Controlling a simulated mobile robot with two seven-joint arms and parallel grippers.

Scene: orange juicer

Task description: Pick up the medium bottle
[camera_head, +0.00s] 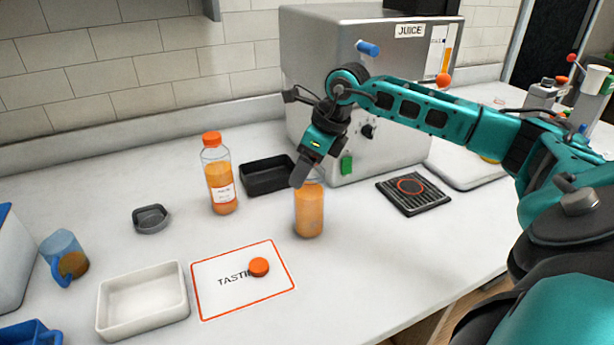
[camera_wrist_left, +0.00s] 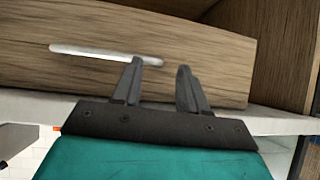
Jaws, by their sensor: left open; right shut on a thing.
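An uncapped clear bottle (camera_head: 309,215) with orange juice stands upright on the white counter, in front of the juicer. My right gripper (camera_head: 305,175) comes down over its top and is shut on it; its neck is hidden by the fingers. A taller bottle (camera_head: 221,185) with an orange cap, a label and juice stands to the left of it. I cannot tell for sure which of the two is the medium one. My left gripper (camera_wrist_left: 161,66) is open and empty in the left wrist view, before a wooden drawer front; it is not in the head view.
The steel juicer (camera_head: 330,60) stands behind. A black tray (camera_head: 268,178) and a grey dish (camera_head: 150,219) are on the counter. An orange cap (camera_head: 259,267) lies on the tasting mat (camera_head: 215,300), beside a white tray (camera_head: 142,322). A blue mug (camera_head: 65,255) stands left.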

